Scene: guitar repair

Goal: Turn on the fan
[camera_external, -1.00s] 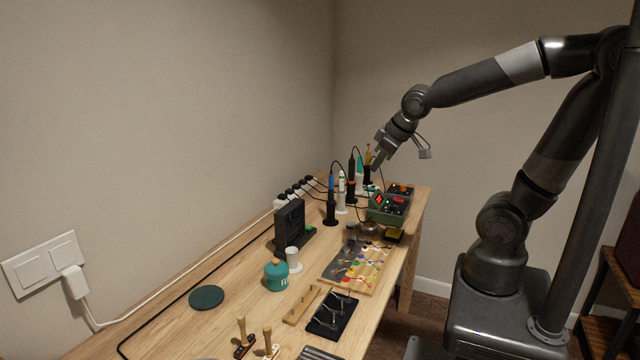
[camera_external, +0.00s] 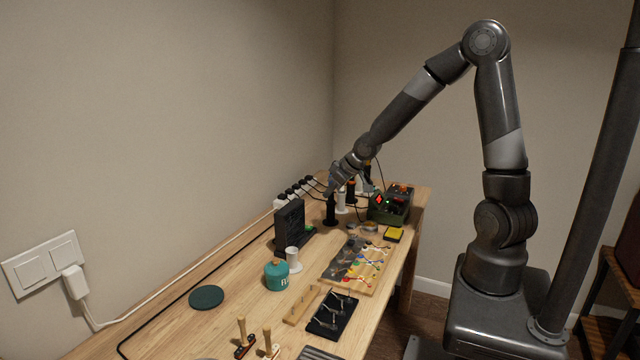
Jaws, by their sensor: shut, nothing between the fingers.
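The fan (camera_external: 289,224) is a black, square-framed unit standing upright on the wooden workbench, near the wall side. A small green part (camera_external: 310,229) shows at its base on the right; I cannot tell whether it is lit. My gripper (camera_external: 330,190) is shut and empty. It points down and left, above and behind the fan in the picture, by the black soldering iron stand (camera_external: 331,212). It appears apart from the fan. The stand's upper part is partly hidden by my gripper.
A power strip (camera_external: 281,203) with several black plugs runs along the wall. A green station (camera_external: 388,208) stands at the far end. A white spool (camera_external: 293,258) and teal canister (camera_external: 276,275) stand before the fan. The left bench area is fairly clear.

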